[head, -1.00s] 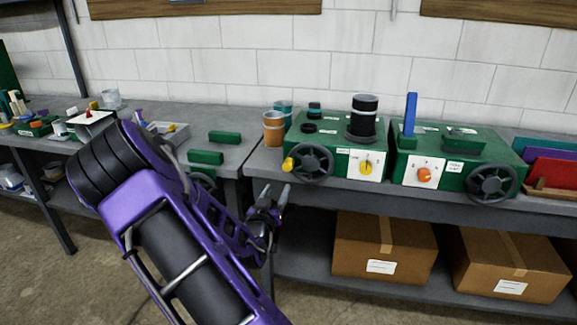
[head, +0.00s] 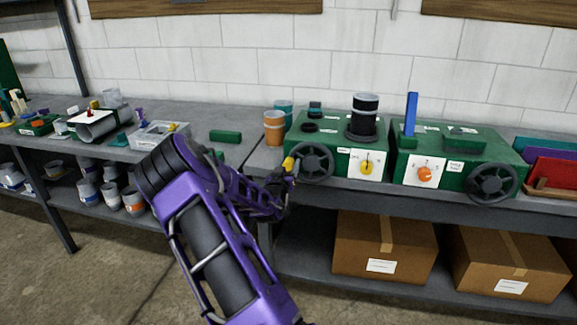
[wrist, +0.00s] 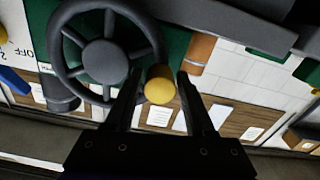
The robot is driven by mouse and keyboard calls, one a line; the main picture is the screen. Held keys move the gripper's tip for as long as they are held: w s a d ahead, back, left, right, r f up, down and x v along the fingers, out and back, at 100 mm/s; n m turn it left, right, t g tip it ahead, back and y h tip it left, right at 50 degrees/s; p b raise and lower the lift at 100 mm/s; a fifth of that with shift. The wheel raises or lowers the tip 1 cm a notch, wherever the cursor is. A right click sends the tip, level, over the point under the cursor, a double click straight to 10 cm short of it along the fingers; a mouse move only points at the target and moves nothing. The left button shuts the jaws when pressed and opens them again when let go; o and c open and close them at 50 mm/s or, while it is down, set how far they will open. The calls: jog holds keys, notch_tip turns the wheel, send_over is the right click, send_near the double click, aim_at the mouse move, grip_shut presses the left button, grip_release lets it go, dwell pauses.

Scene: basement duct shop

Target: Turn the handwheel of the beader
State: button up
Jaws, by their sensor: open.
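Two green machines with dark handwheels stand on the right bench; I cannot read which is labelled the beader. The left machine (head: 336,141) has a handwheel (head: 314,163) with a yellow knob (head: 289,162) on its left rim. My gripper (head: 292,174) is at that knob. In the wrist view the handwheel (wrist: 102,61) fills the upper left, and the yellow knob (wrist: 159,86) shows between the open fingers (wrist: 160,80). I cannot tell whether the fingers touch it. The right machine's handwheel (head: 492,184) is clear of my gripper.
Orange and teal cups (head: 274,128) stand just left of the left machine. A yellow dial (head: 367,167) is right of its wheel. Cardboard boxes (head: 384,248) sit on the lower shelf. The left bench holds a grey bin (head: 159,134) and a green block (head: 225,136).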

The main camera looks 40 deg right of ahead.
grip_shut()
dwell(1.4)
